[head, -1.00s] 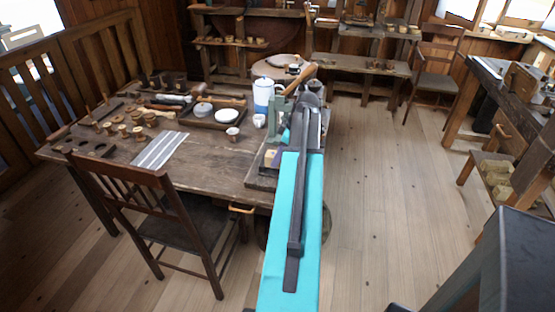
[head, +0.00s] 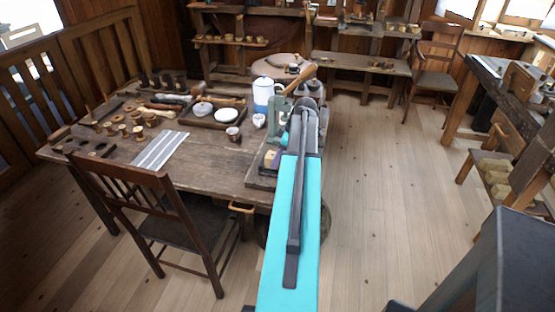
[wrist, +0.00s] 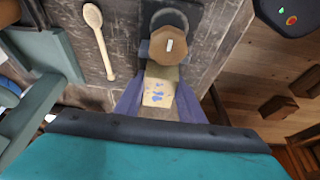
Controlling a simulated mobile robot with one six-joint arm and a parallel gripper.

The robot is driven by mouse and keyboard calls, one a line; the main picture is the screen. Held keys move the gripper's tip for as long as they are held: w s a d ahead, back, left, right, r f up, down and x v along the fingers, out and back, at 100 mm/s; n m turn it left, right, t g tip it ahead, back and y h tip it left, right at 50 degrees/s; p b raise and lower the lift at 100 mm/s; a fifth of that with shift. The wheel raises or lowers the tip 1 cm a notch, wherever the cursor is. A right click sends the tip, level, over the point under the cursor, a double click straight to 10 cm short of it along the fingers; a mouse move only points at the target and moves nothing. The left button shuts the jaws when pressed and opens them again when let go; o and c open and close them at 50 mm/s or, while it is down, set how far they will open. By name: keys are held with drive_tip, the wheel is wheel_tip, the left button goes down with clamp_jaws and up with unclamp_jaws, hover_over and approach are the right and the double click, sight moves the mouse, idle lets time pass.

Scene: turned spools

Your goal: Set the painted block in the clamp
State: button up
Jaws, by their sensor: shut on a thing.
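The painted block (wrist: 158,92), pale wood with blue paint marks, is between the purple fingers of my gripper (wrist: 160,86) in the wrist view. My gripper is shut on it. Just beyond the block is a brown hexagonal piece (wrist: 168,46) with a dark round part behind it and grey bars at its sides. I cannot tell whether this belongs to the clamp or whether the block touches it. A green metal frame (wrist: 38,62) stands to the left; a green upright (head: 279,112) shows at the table's right end in the head view. My arm hides much of that area.
A wooden spoon (wrist: 99,40) lies left of the block. A chair (head: 130,190) stands in front. Floor right of the table is clear.

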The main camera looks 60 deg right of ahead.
drive_tip(key=shift+f, duration=0.55)
drive_tip(key=shift+f, duration=0.15)
drive_tip(key=o, duration=1.2)
drive_tip(key=shift+r, duration=0.2)
drive_tip(key=shift+b+v, duration=0.8)
drive_tip(key=shift+v, duration=5.2)
drive_tip(key=shift+s, duration=0.1)
